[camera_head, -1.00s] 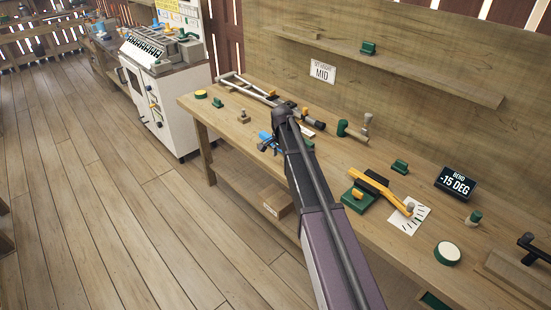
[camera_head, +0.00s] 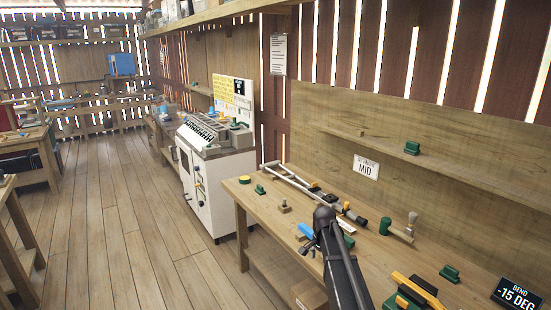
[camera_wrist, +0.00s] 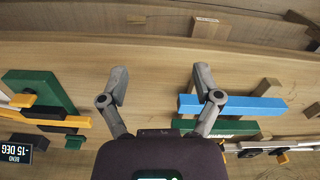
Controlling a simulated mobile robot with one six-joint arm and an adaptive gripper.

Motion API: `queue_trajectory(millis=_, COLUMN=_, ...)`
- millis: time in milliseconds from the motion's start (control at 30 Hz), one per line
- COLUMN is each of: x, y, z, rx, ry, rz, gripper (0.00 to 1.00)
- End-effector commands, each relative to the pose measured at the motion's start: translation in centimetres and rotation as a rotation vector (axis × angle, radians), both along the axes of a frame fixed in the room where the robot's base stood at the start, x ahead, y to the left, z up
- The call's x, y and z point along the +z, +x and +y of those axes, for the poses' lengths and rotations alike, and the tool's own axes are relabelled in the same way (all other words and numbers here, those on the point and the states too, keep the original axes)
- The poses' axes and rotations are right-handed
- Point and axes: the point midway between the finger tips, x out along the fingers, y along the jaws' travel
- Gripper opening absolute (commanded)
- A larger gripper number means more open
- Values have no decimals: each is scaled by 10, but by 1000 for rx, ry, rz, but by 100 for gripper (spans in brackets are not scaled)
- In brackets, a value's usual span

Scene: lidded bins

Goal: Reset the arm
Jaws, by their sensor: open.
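My arm reaches over the workbench (camera_head: 290,232) from the lower right in the head view. My gripper (camera_head: 310,248) is small and dark there, near a blue bar (camera_head: 307,231). In the wrist view my gripper (camera_wrist: 160,74) has its two grey fingers spread wide, with nothing between them. Whether the finger touches the bar I cannot tell.
A "MID" sign (camera_head: 366,167) hangs on the back board below a shelf (camera_head: 470,168). A "BEND -15 DEG" display (camera_head: 517,296) stands at the right. A yellow-and-black lever fixture (camera_head: 415,288) is nearby. A white machine (camera_head: 222,180) stands beyond the bench; the floor (camera_head: 120,230) at left is open.

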Motion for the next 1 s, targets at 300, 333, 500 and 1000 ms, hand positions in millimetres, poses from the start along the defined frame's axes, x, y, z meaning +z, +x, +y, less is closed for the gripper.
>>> queue_trajectory(millis=300, x=0, y=-117, z=2, rx=351, ry=0, rz=0, gripper=82)
queue_trajectory(millis=333, x=0, y=-128, z=2, rx=388, ry=0, rz=0, gripper=82)
queue_trajectory(millis=500, x=0, y=-189, z=3, rx=594, ry=0, rz=1, gripper=82)
queue_trajectory(millis=1000, x=0, y=-258, z=5, rx=875, ry=0, rz=1, gripper=82)
